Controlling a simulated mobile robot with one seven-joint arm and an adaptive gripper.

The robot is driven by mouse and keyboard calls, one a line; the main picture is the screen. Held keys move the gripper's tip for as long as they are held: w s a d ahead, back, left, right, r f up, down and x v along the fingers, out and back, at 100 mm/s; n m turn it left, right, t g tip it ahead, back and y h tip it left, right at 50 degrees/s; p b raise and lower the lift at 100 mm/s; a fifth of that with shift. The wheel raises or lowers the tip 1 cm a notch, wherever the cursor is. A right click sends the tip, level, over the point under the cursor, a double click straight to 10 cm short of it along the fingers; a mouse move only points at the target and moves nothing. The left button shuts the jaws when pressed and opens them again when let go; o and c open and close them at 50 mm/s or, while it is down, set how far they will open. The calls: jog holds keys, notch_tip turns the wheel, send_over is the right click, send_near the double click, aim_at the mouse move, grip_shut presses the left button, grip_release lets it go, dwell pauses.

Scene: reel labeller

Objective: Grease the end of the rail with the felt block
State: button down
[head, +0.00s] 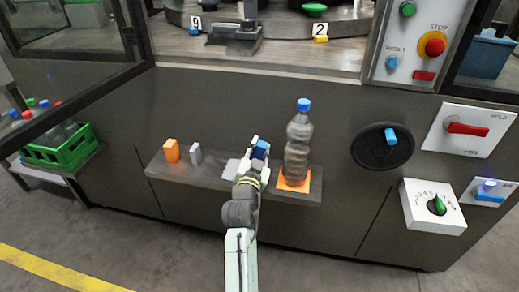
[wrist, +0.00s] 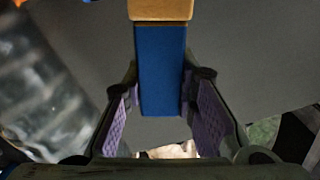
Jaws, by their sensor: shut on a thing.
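My gripper (head: 256,151) is above the grey shelf on the machine's front, just left of the bottle. It is shut on a blue block (head: 261,148). In the wrist view, the blue block (wrist: 162,70) sits between the two purple-padded fingers, and a tan end (wrist: 161,9), which looks like the felt, sticks out beyond the fingertips at the top edge. The tan end cannot be made out in the head view. I cannot tell for sure which part is the rail; a grey metal piece (head: 236,33) lies at the machine's opening, well above my gripper.
The shelf (head: 222,180) holds an orange block (head: 171,151), a light grey block (head: 195,153) and a clear blue-capped bottle (head: 298,145) on an orange square, close to my gripper's right. A handwheel (head: 370,155) and switches stand out at right. A green crate (head: 62,152) is at left.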

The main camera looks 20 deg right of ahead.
dwell(0.3)
jog(key=shift+r+p, duration=2.5)
jog(key=shift+r, duration=1)
jog(key=shift+f, duration=0.1)
